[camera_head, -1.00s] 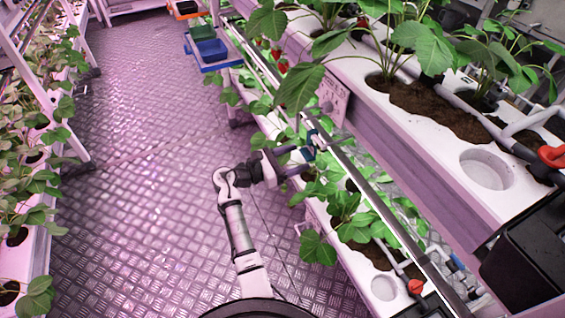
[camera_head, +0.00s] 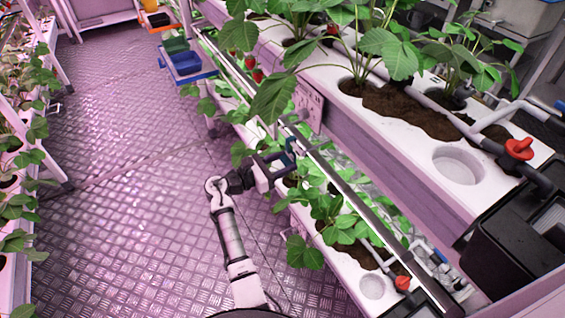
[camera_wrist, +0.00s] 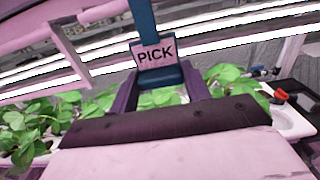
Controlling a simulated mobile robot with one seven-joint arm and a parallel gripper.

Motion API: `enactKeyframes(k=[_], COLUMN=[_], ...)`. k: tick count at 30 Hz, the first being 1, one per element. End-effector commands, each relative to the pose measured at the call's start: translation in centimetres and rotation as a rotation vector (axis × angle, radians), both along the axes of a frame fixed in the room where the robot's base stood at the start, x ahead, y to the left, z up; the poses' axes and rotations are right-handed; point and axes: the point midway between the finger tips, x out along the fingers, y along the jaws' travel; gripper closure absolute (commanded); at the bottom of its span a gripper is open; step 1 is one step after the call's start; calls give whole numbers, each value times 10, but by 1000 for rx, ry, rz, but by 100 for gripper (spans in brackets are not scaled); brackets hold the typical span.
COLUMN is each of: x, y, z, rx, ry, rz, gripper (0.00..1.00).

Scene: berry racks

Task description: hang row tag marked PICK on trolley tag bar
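The row tag marked PICK (camera_wrist: 155,54) is a small pinkish plate with black letters on a blue holder. It shows upright and slightly tilted in the wrist view. My gripper (camera_wrist: 160,86) has a finger on each side of the holder's blue lower block and is shut on it. In the head view my gripper (camera_head: 279,165) holds the blue piece beside the long metal rail of the right rack; contact cannot be told. The trolley (camera_head: 190,78) with blue and green trays stands at the upper left, away from my gripper. I cannot clearly make out its tag bar.
The right rack (camera_head: 370,140) has strawberry plants on two levels and a metal rail (camera_head: 345,190) along its side. A pale sign (camera_head: 308,101) hangs on it. Leaves crowd around my gripper. The metal floor (camera_head: 130,200) between the racks is clear.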

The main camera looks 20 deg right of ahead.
Motion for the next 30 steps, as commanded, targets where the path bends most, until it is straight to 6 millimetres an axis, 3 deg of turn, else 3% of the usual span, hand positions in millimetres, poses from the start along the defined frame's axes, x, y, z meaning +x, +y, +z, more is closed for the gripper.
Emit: enactKeyframes(k=[30], x=[0], y=[0], z=[22], rx=[0], ry=[0], rz=[0], gripper=[73])
